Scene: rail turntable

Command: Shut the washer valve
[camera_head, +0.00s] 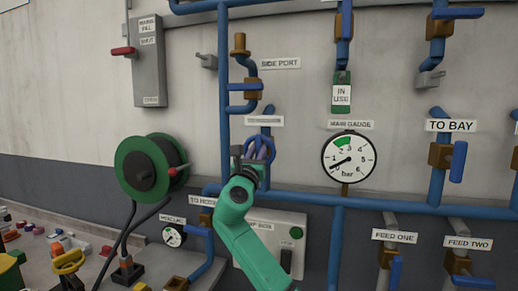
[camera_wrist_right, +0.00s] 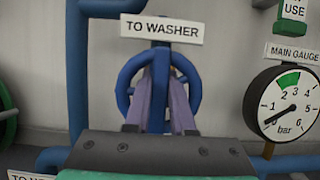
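The washer valve (camera_head: 262,150) is a blue round handwheel on the wall pipes, left of the main gauge. In the right wrist view, the blue wheel (camera_wrist_right: 125,88) sits under a "TO WASHER" label (camera_wrist_right: 162,28). My right gripper (camera_head: 262,152) is at the wheel. In the wrist view its two greyish-purple fingers (camera_wrist_right: 160,95) lie on either side of a blue upright bar at the wheel's middle, apparently flush against it. The fingers hide part of the wheel. My left gripper is not in view.
A green hose reel (camera_head: 137,172) is on the left. Blue pipes with other levers, such as "TO BAY" (camera_head: 458,162), surround the valve. A bench (camera_head: 85,275) with small items is lower left.

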